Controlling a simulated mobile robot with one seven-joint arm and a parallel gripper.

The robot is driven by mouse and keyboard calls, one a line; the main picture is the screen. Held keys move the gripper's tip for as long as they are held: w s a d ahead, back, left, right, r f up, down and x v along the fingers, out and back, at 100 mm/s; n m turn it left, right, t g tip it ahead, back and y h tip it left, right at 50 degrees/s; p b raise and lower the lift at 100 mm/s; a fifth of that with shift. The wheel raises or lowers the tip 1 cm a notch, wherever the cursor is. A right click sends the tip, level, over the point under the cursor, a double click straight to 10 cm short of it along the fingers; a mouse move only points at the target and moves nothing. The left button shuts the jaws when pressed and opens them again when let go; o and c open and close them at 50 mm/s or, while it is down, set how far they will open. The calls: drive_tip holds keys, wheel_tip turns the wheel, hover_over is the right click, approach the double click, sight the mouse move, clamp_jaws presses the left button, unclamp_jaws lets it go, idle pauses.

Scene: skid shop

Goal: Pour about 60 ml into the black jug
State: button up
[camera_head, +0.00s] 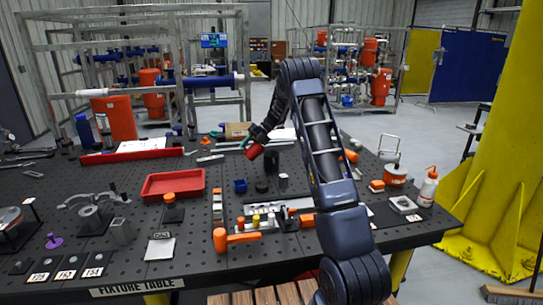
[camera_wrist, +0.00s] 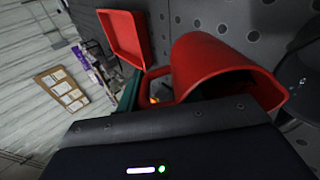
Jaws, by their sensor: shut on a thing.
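My gripper (camera_head: 258,138) is shut on a red jug (camera_head: 253,151) and holds it above the fixture table. The jug is tilted, and it fills the middle of the wrist view (camera_wrist: 215,62) with its wide mouth and lip toward the lower right. Its contents cannot be made out. A black jug (camera_head: 271,160) stands upright on the table, just right of and below the red jug in the head view. A dark rounded shape (camera_wrist: 300,72) at the right edge of the wrist view is probably the black jug. I cannot see any liquid stream.
The fixture table (camera_head: 150,262) is crowded. A red tray (camera_head: 173,185) lies left and a blue cup-like part (camera_head: 240,186) near the middle. A grey block (camera_head: 283,181) stands close to the black jug. A white bottle with a red top (camera_head: 428,187) stands at the right.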

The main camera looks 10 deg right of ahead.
sight(254, 141)
drive_tip(key=shift+d+r+y, duration=0.2)
drive_tip(key=shift+r+y, duration=0.25)
drive_tip(key=shift+y, duration=0.15)
drive_tip(key=shift+w+d+g+y, duration=0.15)
drive_tip(key=shift+d+g+y, duration=0.2)
drive_tip(key=shift+y, duration=0.55)
drive_tip(key=shift+w+d+r+y, duration=0.1)
drive_tip(key=shift+d+r+y, duration=0.45)
drive_tip(key=shift+y, duration=0.25)
idle(1.2)
drive_tip(key=shift+w+d+r+y, duration=0.1)
drive_tip(key=shift+d+r+y, duration=0.1)
drive_tip(key=shift+d+y, duration=0.35)
drive_tip(key=shift+a+h, duration=0.1)
drive_tip(key=shift+h, duration=0.15)
drive_tip(key=shift+s+a+f+h, duration=0.2)
drive_tip(key=shift+a+f+h, duration=0.6)
drive_tip(key=shift+a+h, duration=0.35)
drive_tip(key=shift+h, duration=0.65)
drive_tip(key=shift+a, duration=0.1)
